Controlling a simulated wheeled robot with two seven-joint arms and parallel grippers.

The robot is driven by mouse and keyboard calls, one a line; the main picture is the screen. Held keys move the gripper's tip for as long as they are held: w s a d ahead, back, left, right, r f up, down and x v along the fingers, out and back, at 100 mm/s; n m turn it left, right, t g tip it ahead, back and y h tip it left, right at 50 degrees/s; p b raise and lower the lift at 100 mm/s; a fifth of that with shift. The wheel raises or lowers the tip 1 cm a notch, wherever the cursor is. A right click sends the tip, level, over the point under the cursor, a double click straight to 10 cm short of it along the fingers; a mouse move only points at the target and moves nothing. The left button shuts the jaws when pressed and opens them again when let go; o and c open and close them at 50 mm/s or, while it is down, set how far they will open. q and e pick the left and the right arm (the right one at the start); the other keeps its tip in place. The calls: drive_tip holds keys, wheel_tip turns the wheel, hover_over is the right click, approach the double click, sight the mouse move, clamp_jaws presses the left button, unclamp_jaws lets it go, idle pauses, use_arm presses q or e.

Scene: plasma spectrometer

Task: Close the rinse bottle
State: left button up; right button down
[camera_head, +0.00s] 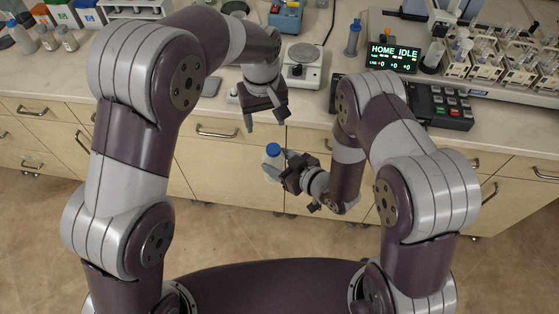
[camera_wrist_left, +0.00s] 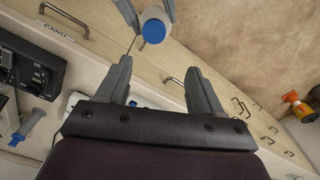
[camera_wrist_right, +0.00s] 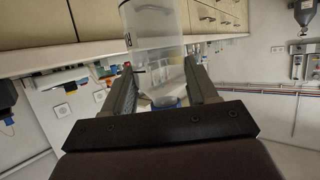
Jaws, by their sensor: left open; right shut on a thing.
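The rinse bottle (camera_head: 271,161) is pale and translucent, with a blue cap (camera_head: 273,149) at its top. My right gripper (camera_head: 278,165) is shut on the bottle and holds it upright in front of the drawers, clear of the counter. The right wrist view shows the clear bottle body (camera_wrist_right: 155,28) between the fingers, with blue at its cap end (camera_wrist_right: 166,102). My left gripper (camera_head: 265,125) is open and empty, above and apart from the cap. The left wrist view shows the cap (camera_wrist_left: 154,31) beyond its open fingers (camera_wrist_left: 158,75). How firmly the cap sits cannot be told.
The counter (camera_head: 225,112) runs behind both grippers, with drawers below. On it stand a small balance (camera_head: 303,66), a lit display (camera_head: 393,58), a keypad box (camera_head: 447,106), tube racks (camera_head: 530,65) at right and several bottles at far left.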

use_arm(q)
drive_tip(key=s+a+r+n, duration=0.2)
drive_tip(key=a+r, duration=0.2)
drive_tip(key=a, duration=0.7)
use_arm(e)
drive_tip(key=shift+w, duration=0.15)
drive_tip(key=shift+a, duration=0.25)
drive_tip(key=shift+s+r, duration=0.15)
drive_tip(key=shift+s, duration=0.15)
drive_tip(key=shift+d, duration=0.3)
drive_tip(key=shift+w, duration=0.25)
use_arm(q)
drive_tip(key=s+a+f+m, duration=0.2)
drive_tip(key=s+a, duration=0.2)
drive_tip(key=s, duration=0.3)
drive_tip(key=s+a+f+m+t, duration=0.1)
drive_tip(key=s+a+f+m, duration=0.1)
drive_tip(key=s+a, duration=0.2)
drive_tip(key=s, duration=0.3)
drive_tip(key=shift+a+f, duration=0.3)
drive_tip(key=shift+f, duration=0.1)
use_arm(e)
drive_tip(key=shift+a, duration=0.1)
use_arm(q)
drive_tip(key=shift+s, duration=0.1)
use_arm(e)
drive_tip(key=shift+s, duration=0.15)
